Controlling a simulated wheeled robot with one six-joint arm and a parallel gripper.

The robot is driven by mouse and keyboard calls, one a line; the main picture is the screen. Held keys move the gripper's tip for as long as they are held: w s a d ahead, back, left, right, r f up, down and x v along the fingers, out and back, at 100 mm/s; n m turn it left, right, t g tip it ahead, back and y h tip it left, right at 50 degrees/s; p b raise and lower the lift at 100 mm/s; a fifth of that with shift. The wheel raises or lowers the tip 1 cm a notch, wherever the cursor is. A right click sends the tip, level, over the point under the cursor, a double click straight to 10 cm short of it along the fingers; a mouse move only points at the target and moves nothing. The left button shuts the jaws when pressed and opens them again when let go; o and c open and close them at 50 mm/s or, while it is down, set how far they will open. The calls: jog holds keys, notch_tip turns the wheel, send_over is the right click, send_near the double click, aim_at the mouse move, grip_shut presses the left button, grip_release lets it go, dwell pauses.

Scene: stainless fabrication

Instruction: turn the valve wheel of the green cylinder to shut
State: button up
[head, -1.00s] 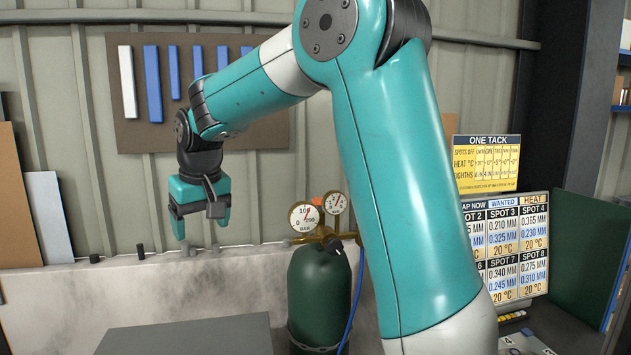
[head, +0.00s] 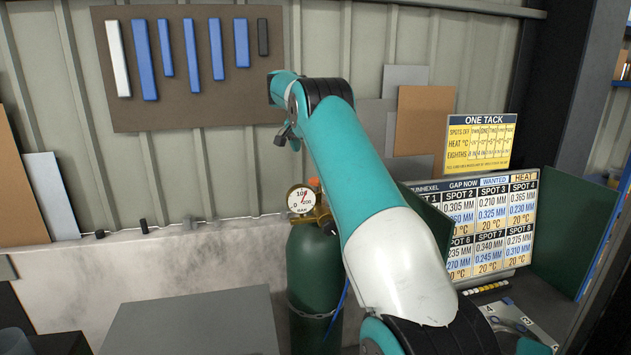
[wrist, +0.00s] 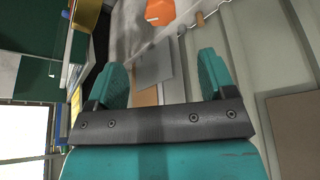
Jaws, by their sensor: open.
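The green cylinder (head: 312,270) stands upright against the low wall in the head view. A round gauge (head: 301,199) and brass fittings sit at its top. A small orange part (head: 315,184) shows behind the gauge, beside my arm; my arm hides most of that area, and I cannot make out the wheel's full shape. In the wrist view, an orange piece (wrist: 159,12) lies at the top edge, beyond the fingertips and apart from them; it may be the valve wheel. My gripper (wrist: 164,72) is open, with nothing between its fingers.
A grey flat top (head: 190,325) is left of the cylinder. A blue hose runs down the cylinder's right side. The spot display board (head: 490,225) and a yellow sign (head: 480,142) stand at the right. A brown tool board (head: 190,70) hangs on the wall.

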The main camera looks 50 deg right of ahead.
aim_at(315, 179)
jog(key=p+x, duration=0.3)
jog(key=x, duration=0.9)
jog(key=shift+a+f, duration=0.1)
jog(key=shift+c, duration=0.4)
jog(key=c, duration=0.9)
jog(key=shift+o, duration=0.3)
jog(key=shift+m, duration=0.3)
jog(key=shift+m+g, duration=0.3)
jog(key=shift+m, duration=0.2)
jog(key=o, duration=0.9)
